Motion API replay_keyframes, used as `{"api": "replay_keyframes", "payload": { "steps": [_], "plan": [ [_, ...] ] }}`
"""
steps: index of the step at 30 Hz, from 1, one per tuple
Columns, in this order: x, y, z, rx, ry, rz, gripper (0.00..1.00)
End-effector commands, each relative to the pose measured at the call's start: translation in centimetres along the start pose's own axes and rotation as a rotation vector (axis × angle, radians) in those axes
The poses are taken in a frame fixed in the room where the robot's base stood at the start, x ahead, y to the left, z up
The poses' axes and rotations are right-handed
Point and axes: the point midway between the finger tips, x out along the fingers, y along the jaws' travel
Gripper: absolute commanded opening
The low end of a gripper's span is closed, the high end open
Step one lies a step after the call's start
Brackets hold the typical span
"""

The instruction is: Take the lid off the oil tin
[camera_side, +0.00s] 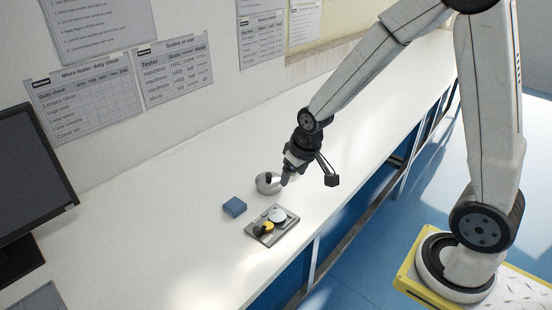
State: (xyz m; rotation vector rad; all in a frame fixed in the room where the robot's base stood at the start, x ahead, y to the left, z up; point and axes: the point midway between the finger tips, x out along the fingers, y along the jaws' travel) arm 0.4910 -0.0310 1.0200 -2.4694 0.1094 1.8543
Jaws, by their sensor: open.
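A small round silver tin (266,188) stands on the white bench, with a dark knob on top; it looks like the oil tin with its lid on. My gripper (285,181) is open and points down close to the right side of the tin. In this view its fingertips slightly overlap the tin's right edge; I cannot tell whether they touch it. The fingers are small and partly hidden behind the wrist.
A blue block (234,207) sits left of the tin. A grey tray (284,230) in front holds a white round piece (277,215) and a yellow and black item (263,228). A monitor (30,185) stands far left. The bench (150,220) is otherwise largely clear.

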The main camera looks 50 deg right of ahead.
Motion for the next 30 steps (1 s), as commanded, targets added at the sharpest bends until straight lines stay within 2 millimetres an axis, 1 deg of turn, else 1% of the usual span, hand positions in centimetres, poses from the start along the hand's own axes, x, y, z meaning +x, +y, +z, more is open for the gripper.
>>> {"api": "replay_keyframes", "payload": {
  "steps": [1, 6, 11, 15, 18, 22, 27, 30],
  "plan": [
    [0.9, 0.5, -1.2, 0.014, 0.005, 0.004, 0.76],
    [3.7, 2.3, -4.9, 0.054, 0.028, 0.017, 0.76],
    [6.6, 4.2, -8.0, 0.091, 0.051, 0.029, 0.76],
    [9.3, 6.0, -10.2, 0.122, 0.071, 0.04, 0.76],
    [11.2, 7.2, -11.5, 0.141, 0.084, 0.048, 0.76],
    [13.1, 8.6, -12.6, 0.162, 0.097, 0.055, 0.76],
    [14.3, 9.5, -13.3, 0.175, 0.108, 0.06, 0.76],
    [14.5, 9.6, -13.4, 0.178, 0.11, 0.061, 0.76]
  ]
}}
